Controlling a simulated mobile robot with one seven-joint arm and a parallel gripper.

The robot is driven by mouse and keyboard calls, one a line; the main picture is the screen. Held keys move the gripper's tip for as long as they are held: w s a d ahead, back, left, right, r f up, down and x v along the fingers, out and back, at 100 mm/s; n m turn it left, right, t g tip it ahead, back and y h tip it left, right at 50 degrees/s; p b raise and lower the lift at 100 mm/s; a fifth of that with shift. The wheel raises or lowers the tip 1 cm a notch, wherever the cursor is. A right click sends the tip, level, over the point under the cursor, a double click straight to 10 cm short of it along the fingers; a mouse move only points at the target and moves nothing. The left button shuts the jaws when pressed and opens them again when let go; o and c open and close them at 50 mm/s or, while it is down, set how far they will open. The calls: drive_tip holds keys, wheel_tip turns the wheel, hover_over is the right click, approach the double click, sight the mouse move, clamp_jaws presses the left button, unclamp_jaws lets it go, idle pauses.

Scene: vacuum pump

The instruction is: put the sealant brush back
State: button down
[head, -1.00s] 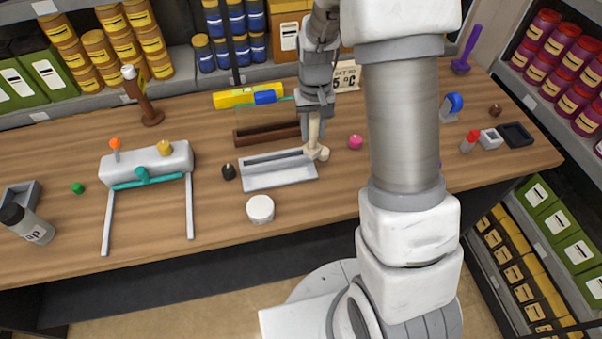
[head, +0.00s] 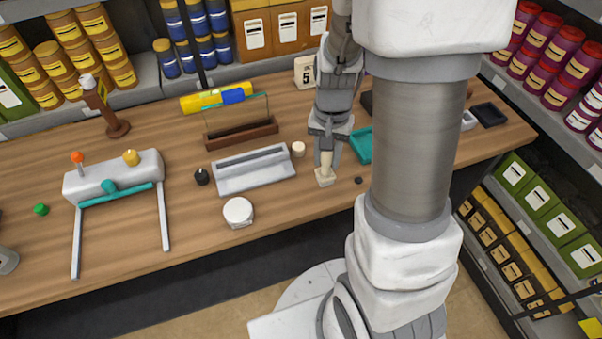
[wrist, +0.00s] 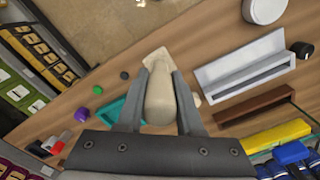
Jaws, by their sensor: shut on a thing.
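The sealant brush (head: 325,175), with a pale beige handle and a wide, lighter end, is in my gripper (head: 328,150). It points down near the front part of the bench, right of the grey tray; I cannot tell whether it touches the wood. In the wrist view, the two fingers of my gripper (wrist: 160,95) are closed on either side of the brush handle (wrist: 160,98). A teal tray (head: 360,146) stands just right of my gripper, partly hidden by my arm; it also shows in the wrist view (wrist: 112,119).
The long grey tray (head: 255,176) lies left of my gripper, with a brown wooden holder (head: 240,136) behind it. A cream knob (head: 298,148), a black knob (head: 202,177) and a white round tub (head: 238,212) stand nearby. A small dark knob (head: 358,180) lies to the right.

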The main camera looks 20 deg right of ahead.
drive_tip(key=shift+w+a+f+p, duration=0.1)
drive_tip(key=shift+w+a+f, duration=0.6)
drive_tip(key=shift+f, duration=0.55)
drive_tip(key=shift+w+a+f+p, duration=0.1)
drive_tip(key=shift+w+a+f, duration=0.35)
drive_tip(key=shift+a+f, duration=0.65)
drive_tip(key=shift+w+a+f+p, duration=0.1)
drive_tip(key=shift+w+a+f, duration=0.5)
drive_tip(key=shift+f, duration=0.8)
drive_tip(key=shift+f, duration=0.2)
drive_tip(key=c, duration=0.6)
unclamp_jaws()
drive_tip(key=shift+o, duration=0.2)
drive_tip(key=shift+r, duration=0.15)
